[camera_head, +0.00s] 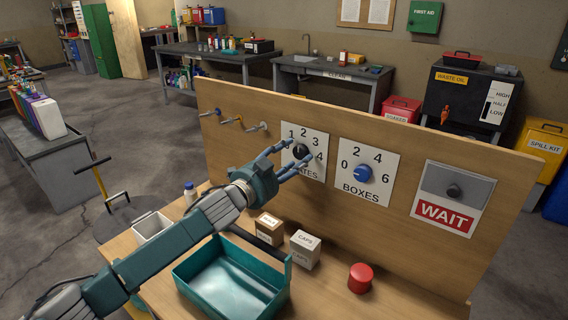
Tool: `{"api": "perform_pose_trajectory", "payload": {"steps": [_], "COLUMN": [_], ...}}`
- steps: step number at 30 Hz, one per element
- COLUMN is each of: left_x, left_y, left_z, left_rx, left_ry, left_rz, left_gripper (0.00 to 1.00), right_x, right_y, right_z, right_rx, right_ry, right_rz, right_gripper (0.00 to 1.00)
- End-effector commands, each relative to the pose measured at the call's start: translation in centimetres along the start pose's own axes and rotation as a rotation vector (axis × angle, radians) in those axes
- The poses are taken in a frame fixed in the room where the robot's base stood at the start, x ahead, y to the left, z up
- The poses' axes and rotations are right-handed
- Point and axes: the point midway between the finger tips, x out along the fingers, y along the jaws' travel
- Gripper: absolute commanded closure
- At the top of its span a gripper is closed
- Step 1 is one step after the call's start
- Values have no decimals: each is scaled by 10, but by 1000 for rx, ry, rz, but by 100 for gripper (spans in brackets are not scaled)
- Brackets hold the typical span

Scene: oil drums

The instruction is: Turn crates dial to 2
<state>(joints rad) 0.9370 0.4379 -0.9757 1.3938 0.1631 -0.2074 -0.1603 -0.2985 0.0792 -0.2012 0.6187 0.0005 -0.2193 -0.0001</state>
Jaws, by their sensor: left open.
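The crates dial is a black knob (301,151) on a white plate (318,138) marked 1, 2, 3, 4, fixed to the upright wooden panel. The start of its label is hidden behind my gripper, leaving "ATES". My left gripper (291,160) is open at the dial, with one finger on each side of the knob. I cannot tell whether the fingers touch it, nor where the knob points. My right gripper is not in view.
A blue boxes dial (362,173) and a WAIT sign (443,216) are to the right on the panel (400,255). Hooks (237,121) are to the left. A teal tray (230,280), small boxes (304,250) and a red round object (360,277) stand below on the bench.

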Motion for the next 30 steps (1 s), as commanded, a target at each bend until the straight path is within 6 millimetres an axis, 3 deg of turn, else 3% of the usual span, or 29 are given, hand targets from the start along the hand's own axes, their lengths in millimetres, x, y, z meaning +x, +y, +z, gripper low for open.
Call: {"api": "perform_pose_trajectory", "payload": {"steps": [5, 12, 18, 30], "left_x": [-26, -79, -108, -117], "left_y": [1, 1, 0, 0], "left_z": [2, 4, 4, 3], "left_rx": [0, -1, 0, 0], "left_ry": [-2, -5, -6, -5], "left_rz": [1, 2, 1, 0], "left_gripper": [50, 50, 50, 50], "right_x": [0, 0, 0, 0], "right_y": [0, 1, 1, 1], "right_z": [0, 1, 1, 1], "right_rx": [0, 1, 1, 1], "right_ry": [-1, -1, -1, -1], "right_rz": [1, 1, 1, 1], "right_gripper": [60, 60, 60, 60]}}
